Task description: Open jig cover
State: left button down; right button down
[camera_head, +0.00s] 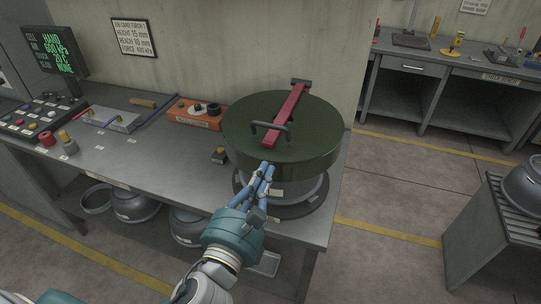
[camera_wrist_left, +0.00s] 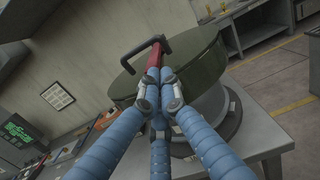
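The jig cover is a dark green round lid (camera_head: 318,135), lying level on top of a grey round jig body (camera_head: 310,193). A black bar handle (camera_head: 271,131) stands on its near left side. A red bar (camera_head: 288,115) runs across the lid to a dark hinge-like block at the back. The lid also shows in the left wrist view (camera_wrist_left: 195,65). My left gripper (camera_head: 266,168) is at the lid's near side, just below the near end of the red bar. Its blue fingertips (camera_wrist_left: 159,78) are drawn together; I cannot tell whether they touch the bar. My right gripper is not in view.
The jig stands at the right end of a grey bench (camera_head: 165,167). An orange box (camera_head: 195,113), tools and a control panel (camera_head: 35,115) lie to the left. A wall sign (camera_head: 134,37) hangs behind. Open floor is to the right, before another stand (camera_head: 495,225).

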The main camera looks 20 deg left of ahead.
aim_at(277, 154)
pick_arm(q)
jog(key=w+p, duration=0.1)
jog(key=w, duration=0.3)
jog(key=w+p, duration=0.1)
jog(key=w, duration=0.3)
jog(key=shift+w+r+p, duration=0.2)
jog(key=shift+w+p, duration=0.1)
jog(key=shift+p, duration=0.1)
jog(key=shift+w+f, duration=0.1)
jog(key=shift+w, duration=0.3)
